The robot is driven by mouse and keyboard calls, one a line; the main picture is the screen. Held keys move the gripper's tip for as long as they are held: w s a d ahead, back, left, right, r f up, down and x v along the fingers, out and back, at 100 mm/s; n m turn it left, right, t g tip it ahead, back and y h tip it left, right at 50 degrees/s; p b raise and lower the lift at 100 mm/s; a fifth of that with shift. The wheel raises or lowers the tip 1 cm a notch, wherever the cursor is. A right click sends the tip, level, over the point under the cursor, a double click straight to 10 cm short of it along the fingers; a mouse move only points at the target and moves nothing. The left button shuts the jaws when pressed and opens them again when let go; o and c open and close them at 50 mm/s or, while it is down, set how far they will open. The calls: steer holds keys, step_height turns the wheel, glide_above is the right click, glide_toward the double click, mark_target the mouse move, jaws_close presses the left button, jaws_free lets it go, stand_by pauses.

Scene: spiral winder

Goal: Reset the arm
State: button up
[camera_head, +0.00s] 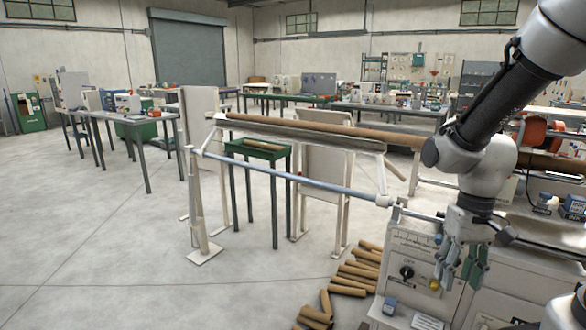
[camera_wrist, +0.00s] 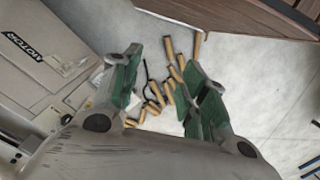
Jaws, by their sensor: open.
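My gripper (camera_head: 460,262) hangs at the right of the head view, in front of the winder's light control cabinet (camera_head: 410,262). Its fingers point down and are spread apart, with nothing between them. In the wrist view my gripper (camera_wrist: 158,92) shows two green-padded fingers with a wide gap. Through the gap I see the floor and several brown tubes well beyond the fingertips. The arm comes down from the upper right of the head view.
Brown cardboard tubes (camera_head: 352,278) lie on the floor beside the cabinet. A long bluish rod (camera_head: 290,178) runs left from the winder to a stand. A long brown tube (camera_head: 320,130) rests in a trough behind it. A green table (camera_head: 258,148) stands behind the rod. Floor at left is clear.

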steer(key=s+d+r+t, duration=0.1)
steer(key=s+r+t, duration=0.1)
steer(key=r, duration=0.5)
steer(key=s+d+r+t, duration=0.2)
steer(key=s+r+t, duration=0.1)
steer(key=r, duration=0.4)
steer(key=shift+s+r+t+h, duration=0.2)
steer(key=shift+s+t+h, duration=0.1)
steer(key=shift+s+t, duration=0.1)
steer(key=shift+w+d, duration=0.1)
stand_by(1.3)
